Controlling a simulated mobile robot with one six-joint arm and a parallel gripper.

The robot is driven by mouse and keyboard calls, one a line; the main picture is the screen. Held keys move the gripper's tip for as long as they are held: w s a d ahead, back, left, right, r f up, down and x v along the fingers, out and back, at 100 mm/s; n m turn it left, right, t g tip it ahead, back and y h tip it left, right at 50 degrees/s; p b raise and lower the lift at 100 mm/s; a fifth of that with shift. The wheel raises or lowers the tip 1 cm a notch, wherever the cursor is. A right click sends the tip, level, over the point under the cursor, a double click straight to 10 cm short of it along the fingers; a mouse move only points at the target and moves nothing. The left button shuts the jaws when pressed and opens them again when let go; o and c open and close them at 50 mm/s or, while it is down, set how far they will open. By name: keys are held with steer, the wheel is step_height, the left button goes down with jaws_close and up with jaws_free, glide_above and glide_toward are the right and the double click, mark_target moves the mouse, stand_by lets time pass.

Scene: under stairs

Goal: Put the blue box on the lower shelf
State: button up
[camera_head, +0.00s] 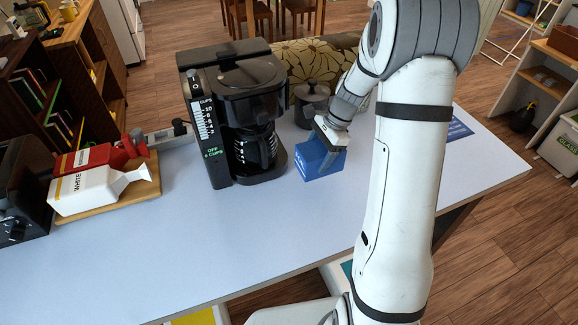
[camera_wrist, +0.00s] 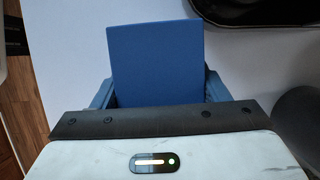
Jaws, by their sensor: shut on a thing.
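The blue box (camera_head: 319,158) is on or just above the pale blue-white table (camera_head: 250,245), right of the coffee maker; I cannot tell if it touches the top. My gripper (camera_head: 330,150) reaches down to it and is shut on it. In the wrist view the blue box (camera_wrist: 156,62) sits between the two fingers of my gripper (camera_wrist: 157,92), one on each side. Its lower part is hidden by the gripper body. A shelf unit (camera_head: 545,80) stands at the right; I cannot tell if it holds the lower shelf of the task.
A black coffee maker (camera_head: 235,110) stands left of the box. A grey lidded pot (camera_head: 311,104) is behind it. White and red bottles (camera_head: 100,188) lie on a wooden board at the left. A blue sign (camera_head: 459,130) lies near the right edge. The table's front middle is clear.

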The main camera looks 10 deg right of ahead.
steer(key=shift+s+d+f, duration=0.1)
steer(key=shift+f, duration=1)
steer(key=shift+d+f, duration=0.1)
steer(key=shift+f, duration=0.95)
steer(key=shift+f, duration=0.2)
steer(key=o, duration=1.5)
steer(key=shift+r, duration=0.1)
